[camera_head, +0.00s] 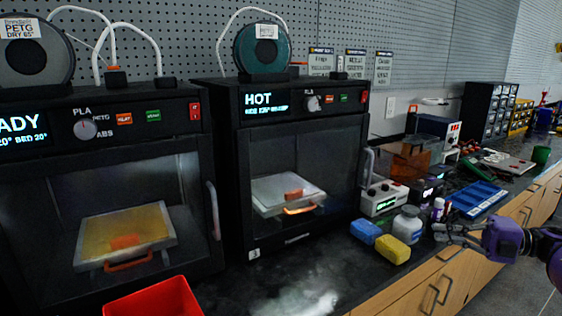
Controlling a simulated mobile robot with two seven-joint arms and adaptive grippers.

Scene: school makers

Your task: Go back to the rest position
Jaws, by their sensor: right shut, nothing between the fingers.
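My right gripper (458,236) comes in from the right edge on a purple and black arm. Its fingers are shut and empty, above the front edge of the black counter. It is to the right of a white jar and the sponges and touches none of them as far as I can see. My left gripper is not in view.
Two black printers, one reading "HOT" (258,98), the other "ADY" (22,123), stand on the counter. A red bin (155,298), a blue sponge (366,231), a yellow sponge (394,249), a white jar (407,225) and a blue tray (479,198) are nearby. Open floor lies lower right.

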